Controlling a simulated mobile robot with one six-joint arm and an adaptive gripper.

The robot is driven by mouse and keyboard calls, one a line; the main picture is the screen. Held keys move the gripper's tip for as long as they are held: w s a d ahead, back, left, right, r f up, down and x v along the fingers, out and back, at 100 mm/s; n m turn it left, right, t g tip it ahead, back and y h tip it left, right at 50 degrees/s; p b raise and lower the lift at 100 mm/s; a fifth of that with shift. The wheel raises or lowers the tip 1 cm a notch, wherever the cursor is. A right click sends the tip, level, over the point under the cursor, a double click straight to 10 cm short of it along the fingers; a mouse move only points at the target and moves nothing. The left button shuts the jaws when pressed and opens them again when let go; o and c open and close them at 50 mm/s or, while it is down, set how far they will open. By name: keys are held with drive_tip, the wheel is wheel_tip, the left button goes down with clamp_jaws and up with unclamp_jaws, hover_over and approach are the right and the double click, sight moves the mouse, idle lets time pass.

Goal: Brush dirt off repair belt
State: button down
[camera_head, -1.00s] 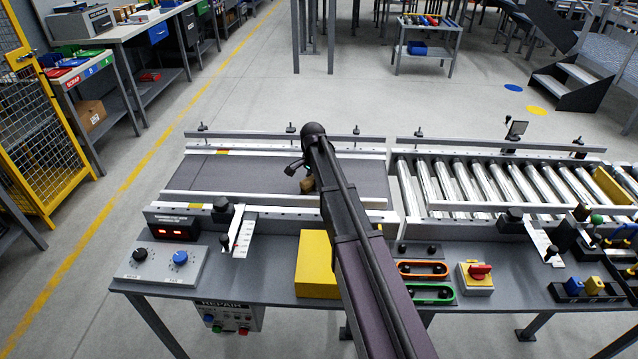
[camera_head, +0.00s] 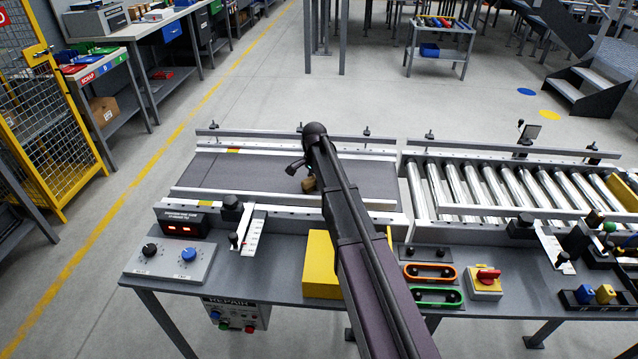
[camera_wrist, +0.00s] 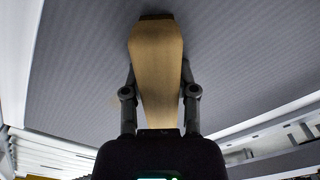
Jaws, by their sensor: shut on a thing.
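The repair belt (camera_head: 235,172) is a flat dark grey band between pale rails, left of the rollers. It also fills much of the wrist view (camera_wrist: 75,75). My gripper (camera_wrist: 160,95) is shut on a tan wooden brush (camera_wrist: 155,50), one finger on each side. In the head view my gripper (camera_head: 301,172) is over the right half of the belt, and the brush end (camera_head: 308,184) shows just below it. The bristles are hidden, so I cannot tell whether they touch the belt. I make out no clear dirt; my arm covers part of the belt.
A roller conveyor (camera_head: 500,188) continues to the right. In front are a yellow block (camera_head: 320,265), a dial box (camera_head: 170,262), a red-handled switch (camera_head: 487,280) and orange and green loops. Rails with upright posts edge the belt.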

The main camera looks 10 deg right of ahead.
drive_tip(key=shift+w+a, duration=0.25)
drive_tip(key=shift+a, duration=0.7)
drive_tip(key=shift+r, duration=0.1)
drive_tip(key=shift+r+p, duration=0.1)
drive_tip(key=shift+p, duration=0.2)
wheel_tip(320, 180, up, 6)
drive_tip(key=p, duration=0.5)
drive_tip(key=shift+d+f, duration=0.1)
drive_tip(key=shift+f, duration=0.15)
drive_tip(key=shift+r+p, duration=1.5)
drive_tip(key=shift+p, duration=0.2)
